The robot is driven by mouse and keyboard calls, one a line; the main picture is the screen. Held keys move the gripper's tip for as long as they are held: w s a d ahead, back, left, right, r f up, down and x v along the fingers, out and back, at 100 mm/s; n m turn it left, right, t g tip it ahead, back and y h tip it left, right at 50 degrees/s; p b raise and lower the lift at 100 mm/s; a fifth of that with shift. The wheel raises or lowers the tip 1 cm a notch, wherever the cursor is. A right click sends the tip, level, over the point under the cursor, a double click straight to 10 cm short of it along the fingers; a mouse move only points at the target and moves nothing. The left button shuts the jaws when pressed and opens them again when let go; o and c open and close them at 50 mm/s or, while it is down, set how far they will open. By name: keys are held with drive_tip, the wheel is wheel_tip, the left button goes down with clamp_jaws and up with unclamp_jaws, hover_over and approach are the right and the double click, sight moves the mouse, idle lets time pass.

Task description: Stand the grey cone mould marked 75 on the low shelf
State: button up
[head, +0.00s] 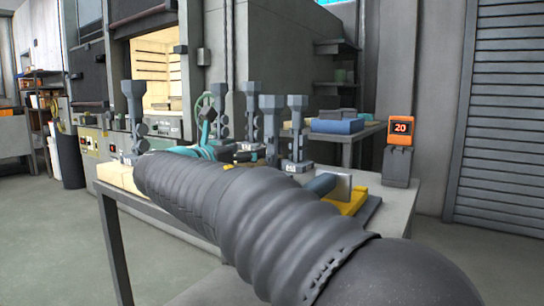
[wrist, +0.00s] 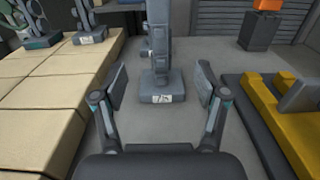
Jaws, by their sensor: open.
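A grey mould (wrist: 157,45) stands upright on the table straight ahead in the wrist view, with a small white label on its base that seems to read 75. My gripper (wrist: 161,86) is open, its two fingers on either side of the mould's lower part, with visible gaps and nothing held. In the head view several similar grey moulds stand on the table, one of them at the right of the group (head: 297,125); their labels are too small to read. My arm hides much of the table there. I cannot tell which surface is the low shelf.
Cream blocks (wrist: 45,110) cover the table's left side, with other grey moulds (wrist: 86,20) beyond. A yellow holder (wrist: 285,125) on a dark base lies close at right. An orange display (head: 400,130) reading 20 stands behind. Bare grey table lies around the mould.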

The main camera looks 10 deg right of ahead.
sight(266, 146)
drive_tip(key=x, duration=0.6)
drive_tip(key=shift+f+x, duration=0.2)
drive_tip(key=shift+x, duration=0.7)
drive_tip(key=shift+f+x, duration=0.15)
drive_tip(key=shift+x, duration=0.75)
drive_tip(key=shift+f+x, duration=0.2)
drive_tip(key=shift+x, duration=0.7)
clamp_jaws()
